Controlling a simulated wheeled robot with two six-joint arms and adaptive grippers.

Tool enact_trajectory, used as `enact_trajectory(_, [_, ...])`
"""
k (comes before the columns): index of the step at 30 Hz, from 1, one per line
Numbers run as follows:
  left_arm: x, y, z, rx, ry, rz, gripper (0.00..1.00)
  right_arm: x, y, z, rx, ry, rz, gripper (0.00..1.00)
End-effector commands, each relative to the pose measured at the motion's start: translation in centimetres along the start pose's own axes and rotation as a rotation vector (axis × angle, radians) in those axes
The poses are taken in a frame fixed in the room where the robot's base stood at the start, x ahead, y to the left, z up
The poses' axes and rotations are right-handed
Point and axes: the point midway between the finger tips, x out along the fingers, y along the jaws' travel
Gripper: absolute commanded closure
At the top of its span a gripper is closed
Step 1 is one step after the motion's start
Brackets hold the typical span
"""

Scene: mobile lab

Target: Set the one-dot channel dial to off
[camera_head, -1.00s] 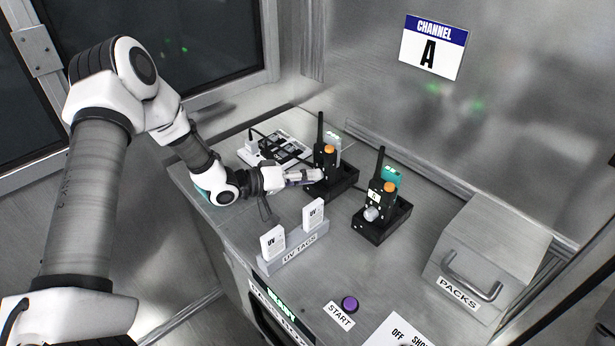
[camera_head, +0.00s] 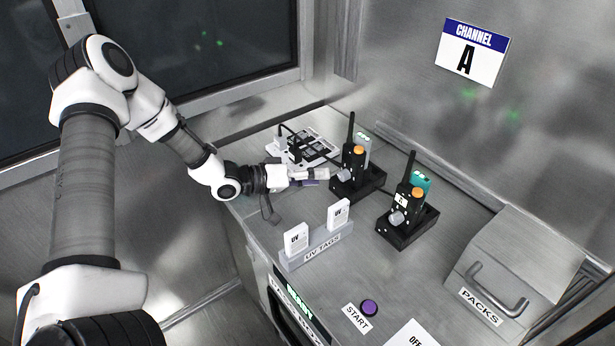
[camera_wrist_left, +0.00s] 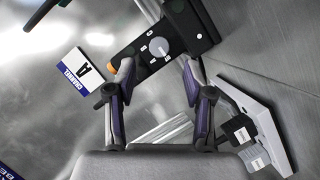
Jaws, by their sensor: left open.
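Two black radios stand upright in black holders on the steel bench: a farther one (camera_head: 353,162) and a nearer one (camera_head: 404,198). Each has an orange top button and a pale round dial on its front. The dot marks are too small to count, so I cannot tell which radio has one dot. My left gripper (camera_head: 325,174) is open, just left of the farther radio's dial (camera_head: 343,175). In the left wrist view, the dial (camera_wrist_left: 159,48) sits beyond and between my spread fingertips (camera_wrist_left: 158,72), apart from them. Its setting is unclear. My right gripper is not in view.
A UV tags rack (camera_head: 318,246) stands in front of the radios. A purple start button (camera_head: 370,307) and a packs box (camera_head: 515,265) are nearer. A Channel A sign (camera_head: 472,52) hangs on the wall.

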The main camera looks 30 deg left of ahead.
Motion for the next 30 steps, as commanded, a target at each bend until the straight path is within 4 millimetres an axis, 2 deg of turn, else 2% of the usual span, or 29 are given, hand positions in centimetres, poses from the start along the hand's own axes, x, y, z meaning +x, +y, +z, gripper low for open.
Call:
enact_trajectory(3, [-1.6,0.0,-0.2,-0.003,0.005,0.001,0.47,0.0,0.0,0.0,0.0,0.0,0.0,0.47])
enact_trajectory(7, [-2.5,0.0,-0.1,-0.001,0.001,0.001,0.47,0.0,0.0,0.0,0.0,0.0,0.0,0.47])
enact_trajectory(24, [-2.6,0.1,0.0,0.001,-0.001,0.0,0.47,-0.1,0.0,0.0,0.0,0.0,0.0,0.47])
enact_trajectory(26, [-2.8,0.5,-0.3,0.001,-0.001,0.0,0.47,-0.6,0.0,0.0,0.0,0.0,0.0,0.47])
enact_trajectory(30, [-3.4,2.6,-1.9,0.001,-0.001,0.0,0.47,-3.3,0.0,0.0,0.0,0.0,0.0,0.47])
